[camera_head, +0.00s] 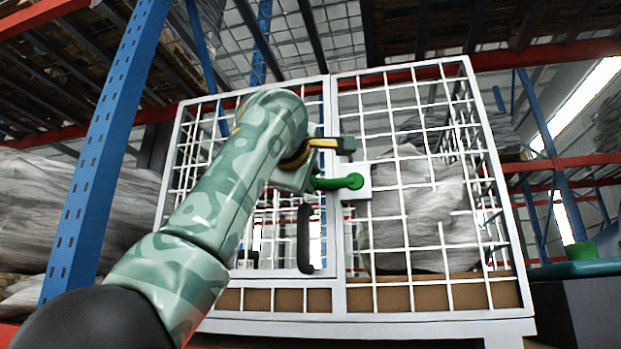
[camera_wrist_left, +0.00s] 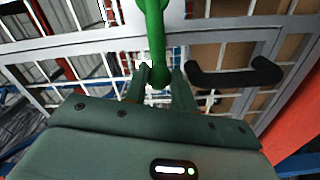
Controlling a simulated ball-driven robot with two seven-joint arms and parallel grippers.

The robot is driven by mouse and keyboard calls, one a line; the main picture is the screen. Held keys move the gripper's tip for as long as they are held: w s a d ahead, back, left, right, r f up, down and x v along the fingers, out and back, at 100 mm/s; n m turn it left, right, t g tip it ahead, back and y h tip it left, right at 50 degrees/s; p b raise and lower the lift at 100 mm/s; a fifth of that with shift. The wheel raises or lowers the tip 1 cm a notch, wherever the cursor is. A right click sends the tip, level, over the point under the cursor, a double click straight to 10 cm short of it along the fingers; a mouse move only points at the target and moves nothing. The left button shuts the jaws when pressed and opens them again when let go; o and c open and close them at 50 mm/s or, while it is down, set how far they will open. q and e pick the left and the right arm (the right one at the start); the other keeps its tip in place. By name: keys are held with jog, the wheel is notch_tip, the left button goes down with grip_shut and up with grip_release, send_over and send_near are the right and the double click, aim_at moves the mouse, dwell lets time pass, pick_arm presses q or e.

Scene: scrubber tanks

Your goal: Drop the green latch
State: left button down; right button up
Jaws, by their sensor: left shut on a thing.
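The green latch (camera_head: 340,183) is on a white plate at the middle post of a white mesh cage (camera_head: 405,248). Its round pivot is at the right, and its arm lies about level, pointing left across the edge of the cage door. My left gripper (camera_head: 313,182) is shut on the latch's free end. In the left wrist view, the latch (camera_wrist_left: 154,35) comes down between the two fingers of my left gripper (camera_wrist_left: 160,86). My left forearm and wrist hide part of the door. My right gripper is in neither view.
A black door handle (camera_head: 304,240) hangs just below the gripper; it also shows in the left wrist view (camera_wrist_left: 235,77). Wrapped grey goods (camera_head: 410,215) are inside the cage. A blue rack post (camera_head: 105,150) stands at the left. A dark box with a teal top (camera_head: 580,269) is at the right.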

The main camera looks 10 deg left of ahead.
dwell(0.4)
pick_arm(q)
jog(key=c, duration=1.3)
grip_release()
jog(key=shift+o, duration=0.8)
jog(key=shift+a, duration=0.15)
jog(key=shift+s, duration=0.1)
jog(key=s+b, duration=0.8)
jog(key=s, duration=0.8)
jog(key=shift+s+b, duration=0.15)
jog(key=shift+b, duration=0.25)
